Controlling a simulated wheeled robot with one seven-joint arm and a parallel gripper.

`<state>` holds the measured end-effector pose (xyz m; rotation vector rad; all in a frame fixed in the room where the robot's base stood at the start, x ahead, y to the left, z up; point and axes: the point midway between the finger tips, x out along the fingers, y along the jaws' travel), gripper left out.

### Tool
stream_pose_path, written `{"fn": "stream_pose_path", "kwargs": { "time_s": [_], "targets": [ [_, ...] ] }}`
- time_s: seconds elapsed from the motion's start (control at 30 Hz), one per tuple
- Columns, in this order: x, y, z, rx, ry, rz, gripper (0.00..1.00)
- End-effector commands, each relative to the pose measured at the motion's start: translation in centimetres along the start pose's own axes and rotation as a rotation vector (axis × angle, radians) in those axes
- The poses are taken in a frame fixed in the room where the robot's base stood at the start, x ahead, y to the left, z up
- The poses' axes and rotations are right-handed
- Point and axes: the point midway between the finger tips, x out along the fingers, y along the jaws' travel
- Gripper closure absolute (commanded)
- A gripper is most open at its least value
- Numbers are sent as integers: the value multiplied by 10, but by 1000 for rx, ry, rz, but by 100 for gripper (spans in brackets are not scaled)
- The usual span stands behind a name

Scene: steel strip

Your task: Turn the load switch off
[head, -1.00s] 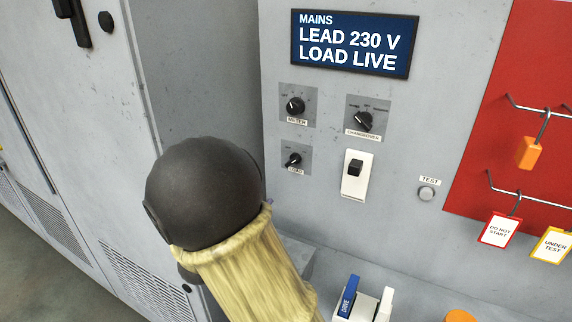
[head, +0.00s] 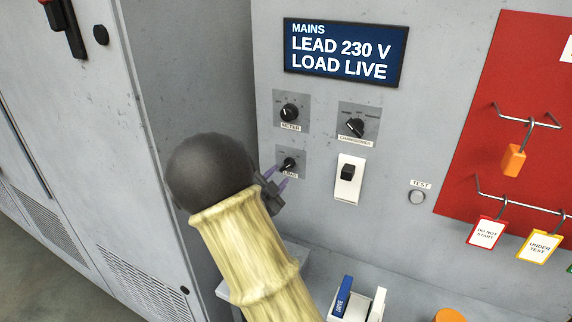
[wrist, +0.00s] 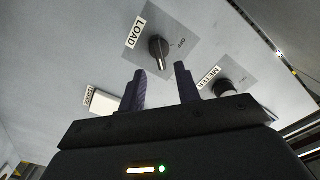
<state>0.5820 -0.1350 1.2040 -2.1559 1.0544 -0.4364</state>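The load switch (head: 288,164) is a small black rotary knob on a grey square plate, with a LOAD label below it, on the grey panel. In the wrist view the load switch (wrist: 158,48) stands just beyond the fingertips, roughly between them. My gripper (head: 272,178) is close to the knob, partly hidden behind my arm's dark wrist in the head view. In the wrist view my gripper (wrist: 161,78) has its two purple fingers apart with nothing between them. The display (head: 345,52) reads MAINS, LEAD 230 V, LOAD LIVE.
The meter knob (head: 289,112) is just above the load switch. A changeover knob (head: 355,127) and a white rocker switch (head: 348,178) are to the right. A test button (head: 417,197), an orange padlock (head: 513,160) and hanging tags (head: 487,232) are farther right. A grey cabinet (head: 180,90) stands left.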

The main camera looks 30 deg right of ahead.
Motion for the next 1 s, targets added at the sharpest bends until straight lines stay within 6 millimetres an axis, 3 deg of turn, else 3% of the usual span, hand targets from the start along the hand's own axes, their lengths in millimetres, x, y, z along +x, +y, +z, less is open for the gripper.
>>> {"fn": "stream_pose_path", "kwargs": {
  "time_s": [0.1, 0.3, 0.67, 0.83, 1.0],
  "targets": [
    [23, -1, -3, -2, 4, 2, 67],
    [49, -1, -1, -1, 2, 0, 67],
    [55, 0, 0, -1, 0, 0, 67],
    [54, 0, 0, -1, 0, -1, 99],
    [55, 0, 0, -1, -1, -1, 100]
  ]
}}
